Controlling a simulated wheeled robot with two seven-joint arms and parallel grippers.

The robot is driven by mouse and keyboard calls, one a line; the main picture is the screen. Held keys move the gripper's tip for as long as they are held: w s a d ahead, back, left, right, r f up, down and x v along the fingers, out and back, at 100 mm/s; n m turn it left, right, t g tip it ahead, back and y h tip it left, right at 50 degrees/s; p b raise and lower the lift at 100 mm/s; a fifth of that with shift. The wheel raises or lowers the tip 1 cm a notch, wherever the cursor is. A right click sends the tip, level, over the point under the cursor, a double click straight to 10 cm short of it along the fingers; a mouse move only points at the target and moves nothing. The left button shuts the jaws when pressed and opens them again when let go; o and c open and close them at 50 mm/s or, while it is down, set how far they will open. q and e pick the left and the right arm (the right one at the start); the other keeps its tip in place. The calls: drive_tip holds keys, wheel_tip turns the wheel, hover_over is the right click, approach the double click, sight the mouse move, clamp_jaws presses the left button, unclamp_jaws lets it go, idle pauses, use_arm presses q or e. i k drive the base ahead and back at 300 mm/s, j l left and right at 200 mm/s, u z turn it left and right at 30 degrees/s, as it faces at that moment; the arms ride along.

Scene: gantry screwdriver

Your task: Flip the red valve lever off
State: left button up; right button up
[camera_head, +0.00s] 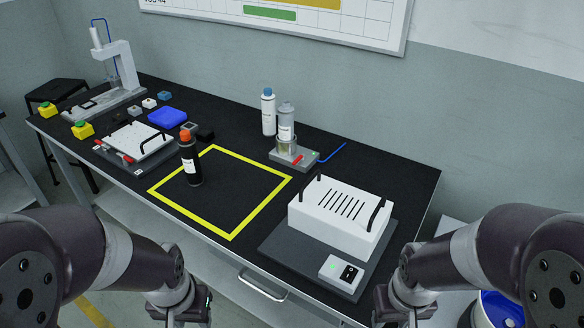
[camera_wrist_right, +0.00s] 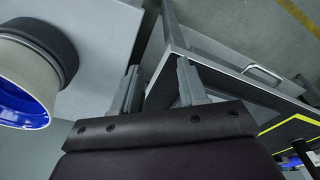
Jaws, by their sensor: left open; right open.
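A small red lever (camera_head: 298,160) shows on the grey base of a dispenser unit (camera_head: 285,148) at the back middle of the table, beside a blue hose. Its exact angle is too small to tell. My left gripper (camera_head: 188,319) is at the bottom edge of the head view, in front of the table and mostly cut off. My right gripper (camera_wrist_right: 158,84) is open and empty in the right wrist view, its two fingers apart near the table's edge. Both grippers are well away from the lever.
A yellow-outlined square (camera_head: 262,206) has a black bottle with an orange cap (camera_head: 190,160) at its left edge. A white slotted box (camera_head: 338,215) stands at the right front. A white-and-blue bottle (camera_head: 268,112) stands behind the dispenser. A fixture with red parts (camera_head: 139,141) is at left.

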sight(302, 157)
drive_tip(key=i+j, duration=0.2)
drive_tip(key=j, duration=0.15)
drive_tip(key=i+j+u, duration=0.1)
drive_tip(key=j, duration=0.25)
drive_tip(key=i+j, duration=0.25)
drive_tip(key=j+u, duration=0.05)
drive_tip(key=j, duration=0.05)
